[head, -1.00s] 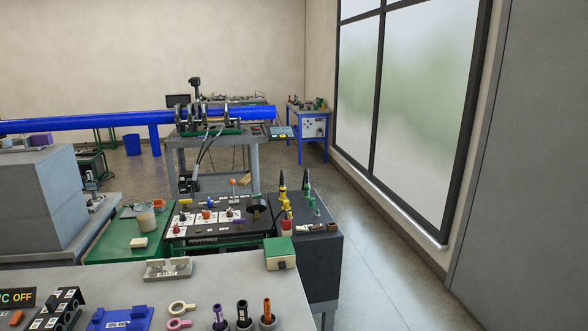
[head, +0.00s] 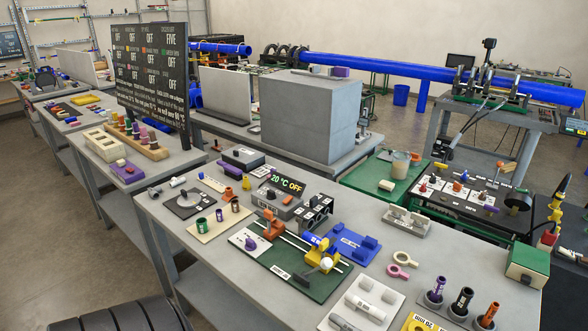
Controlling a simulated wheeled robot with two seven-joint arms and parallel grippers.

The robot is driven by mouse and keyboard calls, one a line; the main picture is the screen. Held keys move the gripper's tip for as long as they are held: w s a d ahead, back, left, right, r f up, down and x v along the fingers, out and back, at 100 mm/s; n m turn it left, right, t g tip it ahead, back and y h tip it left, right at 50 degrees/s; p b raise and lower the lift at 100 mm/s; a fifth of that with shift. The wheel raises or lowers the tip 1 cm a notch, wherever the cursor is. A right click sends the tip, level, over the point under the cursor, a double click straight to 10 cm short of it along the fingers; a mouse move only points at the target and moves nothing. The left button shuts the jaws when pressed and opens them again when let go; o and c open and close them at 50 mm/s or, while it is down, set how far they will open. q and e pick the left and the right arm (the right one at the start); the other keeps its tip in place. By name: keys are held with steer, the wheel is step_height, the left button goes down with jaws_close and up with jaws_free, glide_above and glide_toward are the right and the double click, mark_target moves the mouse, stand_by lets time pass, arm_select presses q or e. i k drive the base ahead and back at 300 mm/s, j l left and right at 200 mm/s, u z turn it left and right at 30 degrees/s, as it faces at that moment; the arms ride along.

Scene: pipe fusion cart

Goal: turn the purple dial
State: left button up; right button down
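Several purple parts show in the head view, and I cannot tell for sure which one is the purple dial. A small purple knob (head: 251,243) stands on a white plate at the left end of the green board on the near bench. Another purple piece (head: 491,208) lies on the dark control panel (head: 459,205) at the right. Neither of my grippers is in view.
The near grey bench (head: 412,271) is crowded with small fixtures, including a box reading 20°C OFF (head: 276,196). A dark status board (head: 151,82) stands behind at the left. A large grey block (head: 310,115) and a long blue pipe (head: 420,75) are farther back.

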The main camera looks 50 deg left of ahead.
mark_target(251, 245)
steer(key=u, duration=1.6)
